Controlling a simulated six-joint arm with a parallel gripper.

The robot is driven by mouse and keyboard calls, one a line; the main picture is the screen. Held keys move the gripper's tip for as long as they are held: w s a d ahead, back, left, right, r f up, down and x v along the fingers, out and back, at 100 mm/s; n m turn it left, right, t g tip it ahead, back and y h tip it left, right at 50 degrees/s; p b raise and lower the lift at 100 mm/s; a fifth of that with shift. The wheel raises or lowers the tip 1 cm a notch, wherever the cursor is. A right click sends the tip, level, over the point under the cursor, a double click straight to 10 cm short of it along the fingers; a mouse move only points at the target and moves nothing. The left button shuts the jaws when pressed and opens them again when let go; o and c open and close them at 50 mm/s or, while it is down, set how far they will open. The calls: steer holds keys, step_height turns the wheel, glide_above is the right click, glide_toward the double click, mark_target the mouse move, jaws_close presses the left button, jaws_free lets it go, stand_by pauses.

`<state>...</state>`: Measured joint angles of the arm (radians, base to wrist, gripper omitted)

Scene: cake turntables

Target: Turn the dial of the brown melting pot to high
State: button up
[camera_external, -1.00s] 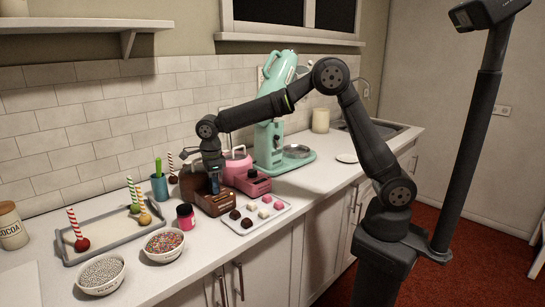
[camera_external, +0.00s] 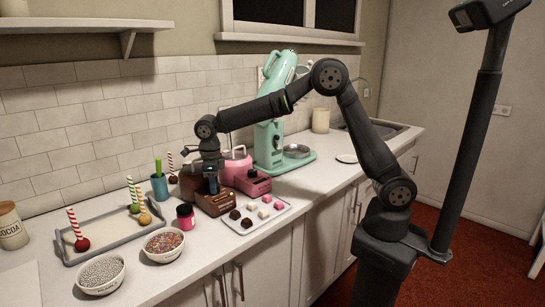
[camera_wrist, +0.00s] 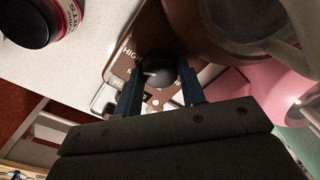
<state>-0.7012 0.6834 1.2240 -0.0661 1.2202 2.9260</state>
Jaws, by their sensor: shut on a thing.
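The brown melting pot (camera_external: 217,205) stands on the counter beside a pink one, and its pot body and base also show in the wrist view (camera_wrist: 120,48). Its black dial (camera_wrist: 158,70) sits on the brown front panel, with the word HIGH printed at its upper left and other lettering below, partly hidden. A light pointer mark on the dial faces left, near the lettering. My gripper (camera_wrist: 160,88) is shut on the dial, one blue-grey finger on each side. In the external view my gripper (camera_external: 213,187) points down at the brown base and hides the dial.
A pink melting pot (camera_external: 253,183) stands close on the right. A tray of cake balls (camera_external: 262,214) lies in front. A dark jar with a pink label (camera_external: 186,217) stands just left, and a bowl of sprinkles (camera_external: 164,244) is nearer.

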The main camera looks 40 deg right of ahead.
steer(key=o, duration=1)
steer(key=shift+r, duration=0.1)
steer(key=r, duration=1.1)
steer(key=s+r, duration=0.1)
steer(key=r, duration=0.5)
steer(key=shift+a+r, duration=0.1)
steer(key=shift+a, duration=0.25)
